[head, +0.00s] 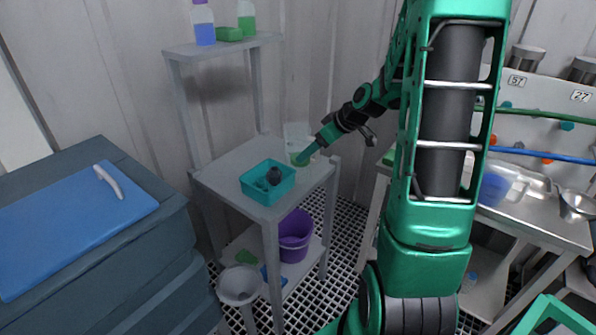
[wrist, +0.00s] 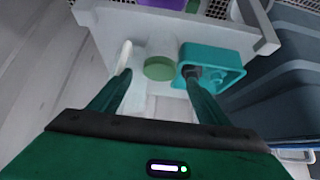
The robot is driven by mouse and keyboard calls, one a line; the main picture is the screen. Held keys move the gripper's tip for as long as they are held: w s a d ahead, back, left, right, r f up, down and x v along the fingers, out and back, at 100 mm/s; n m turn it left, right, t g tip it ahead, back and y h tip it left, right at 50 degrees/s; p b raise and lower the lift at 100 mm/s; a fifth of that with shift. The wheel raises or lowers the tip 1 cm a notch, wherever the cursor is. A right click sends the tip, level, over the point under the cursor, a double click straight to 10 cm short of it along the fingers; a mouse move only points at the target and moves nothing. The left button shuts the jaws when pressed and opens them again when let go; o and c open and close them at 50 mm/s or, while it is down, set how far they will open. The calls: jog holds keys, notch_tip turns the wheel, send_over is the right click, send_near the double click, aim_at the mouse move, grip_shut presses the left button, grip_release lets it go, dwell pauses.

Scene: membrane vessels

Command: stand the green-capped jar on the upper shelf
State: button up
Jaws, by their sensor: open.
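The green-capped jar (wrist: 160,68) stands on the middle shelf (head: 230,172), seen from above in the wrist view with its round green cap showing. In the wrist view my gripper (wrist: 158,78) is open, with its two fingers spread to either side of the cap in the picture; I cannot tell how far above it they are. In the head view my gripper (head: 304,157) reaches down over the back right of the middle shelf and mostly hides the jar. The upper shelf (head: 222,46) is above, at the left.
The upper shelf bears a blue-filled bottle (head: 204,27), a green sponge (head: 229,34) and a green-filled bottle (head: 246,20). A purple bucket (head: 294,238) stands below.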

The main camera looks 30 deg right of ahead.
jog(key=shift+a+x, duration=0.2)
jog(key=shift+x, duration=2.6)
jog(key=shift+r, duration=0.15)
jog(key=c, duration=1.5)
jog(key=shift+r, duration=0.15)
notch_tip(320, 180, up, 18)
